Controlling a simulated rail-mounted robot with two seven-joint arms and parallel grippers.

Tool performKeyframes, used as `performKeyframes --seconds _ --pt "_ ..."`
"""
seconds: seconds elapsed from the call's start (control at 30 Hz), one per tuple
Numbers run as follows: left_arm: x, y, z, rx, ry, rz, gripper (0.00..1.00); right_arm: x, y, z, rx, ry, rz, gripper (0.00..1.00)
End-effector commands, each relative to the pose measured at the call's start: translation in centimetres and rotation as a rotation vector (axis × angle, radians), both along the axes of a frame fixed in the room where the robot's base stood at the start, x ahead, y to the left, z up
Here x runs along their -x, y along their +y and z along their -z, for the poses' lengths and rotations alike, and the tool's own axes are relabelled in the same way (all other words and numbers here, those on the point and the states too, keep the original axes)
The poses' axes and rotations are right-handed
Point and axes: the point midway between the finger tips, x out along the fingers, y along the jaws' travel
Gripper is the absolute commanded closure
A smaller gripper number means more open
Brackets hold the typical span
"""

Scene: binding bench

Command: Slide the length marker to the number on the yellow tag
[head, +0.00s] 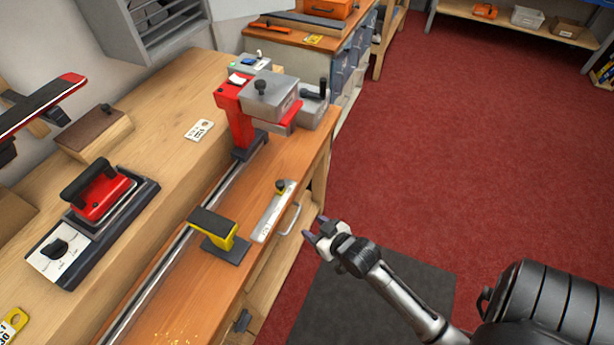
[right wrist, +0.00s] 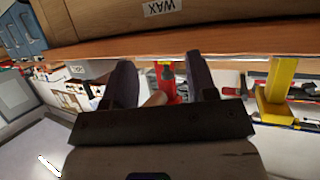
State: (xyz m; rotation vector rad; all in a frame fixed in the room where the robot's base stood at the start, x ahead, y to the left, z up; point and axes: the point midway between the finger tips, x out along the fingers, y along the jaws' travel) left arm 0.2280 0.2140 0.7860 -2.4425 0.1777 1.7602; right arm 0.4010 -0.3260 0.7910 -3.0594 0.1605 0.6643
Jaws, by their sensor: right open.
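A silver length scale (head: 266,222) with small marks lies along the front of the orange bench top. The length marker, a small yellow and black knobbed slider (head: 281,188), sits near the scale's far end. A yellow tag (head: 13,323) lies at the bottom left corner; it is cut off by the frame, and its number is too small to read surely. My right gripper (head: 325,232) is open and empty, off the bench's front edge, to the right of the scale and apart from it. Its two dark fingers show in the right wrist view (right wrist: 162,82). My left gripper is out of view.
A yellow and black stop (head: 220,236) stands beside the scale on a metal rail (head: 160,265). A red and grey clamp unit (head: 240,115) stands at the rail's far end. A red iron (head: 100,193) and a white tag (head: 199,130) lie left. Open red floor is right.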

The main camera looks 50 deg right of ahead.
Motion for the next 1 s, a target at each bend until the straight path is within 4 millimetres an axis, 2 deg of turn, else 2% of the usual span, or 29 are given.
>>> performKeyframes --seconds 0.2,0.4,0.57,1.0 --pt "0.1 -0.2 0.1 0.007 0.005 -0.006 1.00 -1.3 -0.1 -3.8 0.013 -0.288 0.000 0.48" --pt "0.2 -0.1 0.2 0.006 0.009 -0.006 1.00 -1.6 -0.1 -5.8 0.027 -0.410 0.000 0.48" --pt "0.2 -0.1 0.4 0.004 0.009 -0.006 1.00 -2.9 -0.3 -6.2 0.031 -0.433 -0.001 0.48" --pt "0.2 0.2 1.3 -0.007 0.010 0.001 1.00 -10.7 -1.1 -6.1 0.032 -0.430 -0.001 0.48"
